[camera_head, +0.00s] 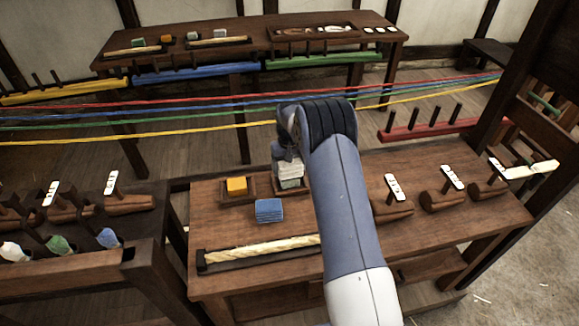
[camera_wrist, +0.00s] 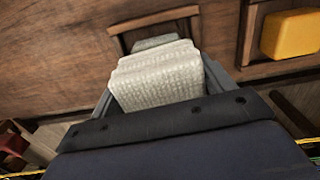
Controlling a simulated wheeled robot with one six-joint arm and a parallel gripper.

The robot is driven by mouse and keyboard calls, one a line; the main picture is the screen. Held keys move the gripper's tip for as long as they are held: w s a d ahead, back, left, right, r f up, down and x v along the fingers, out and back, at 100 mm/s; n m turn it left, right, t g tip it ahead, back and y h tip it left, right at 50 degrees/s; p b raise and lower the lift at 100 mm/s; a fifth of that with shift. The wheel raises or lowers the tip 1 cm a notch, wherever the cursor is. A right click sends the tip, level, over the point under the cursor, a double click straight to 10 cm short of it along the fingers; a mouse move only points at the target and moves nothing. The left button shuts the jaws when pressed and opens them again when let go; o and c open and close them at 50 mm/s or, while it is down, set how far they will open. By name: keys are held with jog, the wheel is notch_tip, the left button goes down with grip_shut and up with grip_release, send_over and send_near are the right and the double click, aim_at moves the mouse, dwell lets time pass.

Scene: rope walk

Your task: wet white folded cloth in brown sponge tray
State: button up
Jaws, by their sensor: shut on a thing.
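My gripper (camera_head: 287,155) is shut on the white folded cloth (camera_wrist: 158,80), which sits between the fingers in the wrist view. In the head view the cloth (camera_head: 289,168) shows just below the gripper. A small brown tray (camera_wrist: 155,19) lies beneath it, with a grey-green block (camera_wrist: 155,42) in it, partly hidden by the cloth. I cannot tell whether the cloth touches that block. A second brown tray (camera_head: 225,200), to the left in the head view, holds a yellow-orange block (camera_head: 237,186). Whether the cloth is wet does not show.
A blue block (camera_head: 269,210) lies on the table in front of the trays. A pale rope length (camera_head: 262,246) lies in a holder at the front. Wooden tools with white tags (camera_head: 395,188) stand on the right. Coloured ropes (camera_head: 200,108) run behind the table.

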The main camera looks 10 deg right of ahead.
jog(key=shift+f+b, duration=0.45)
jog(key=shift+b, duration=0.05)
dwell(1.6)
jog(key=shift+r, duration=0.1)
jog(key=shift+r+p, duration=1.7)
jog(key=shift+r, duration=1.8)
jog(key=shift+s, duration=0.1)
